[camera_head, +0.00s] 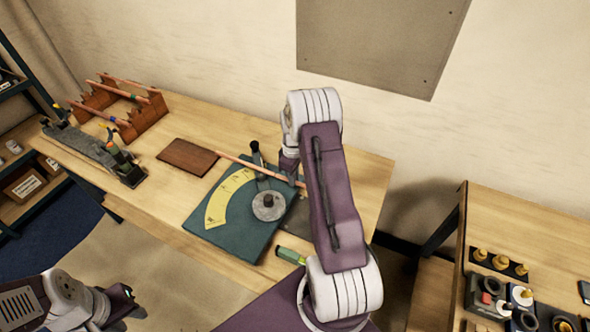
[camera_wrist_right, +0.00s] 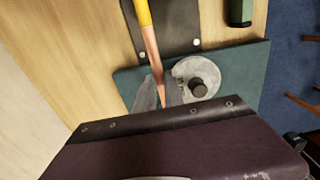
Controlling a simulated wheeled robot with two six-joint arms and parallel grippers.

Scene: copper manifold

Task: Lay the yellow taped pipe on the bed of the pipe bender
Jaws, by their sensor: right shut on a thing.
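The yellow taped pipe (camera_wrist_right: 150,45) is a copper pipe with a yellow band, seen in the right wrist view. Its copper length (camera_head: 245,163) shows in the head view, running across the back of the bender; my right arm hides its yellow end. The pipe bender (camera_head: 235,232) is a teal plate with a yellow scale and a round grey die (camera_head: 269,205). Its dark bed (camera_wrist_right: 178,25) lies beneath or beside the pipe; contact is unclear. My right gripper (camera_head: 290,168) is shut on the pipe, its fingers mostly hidden. My left gripper (camera_head: 128,306) is low left, away from the bender; its jaws are unclear.
A brown rack (camera_head: 98,98) holding several pipes and a grey clamp fixture (camera_head: 95,150) stand at the bench's left. A brown board (camera_head: 188,157) lies beside the bender. A green cylinder (camera_head: 290,256) is at its front.

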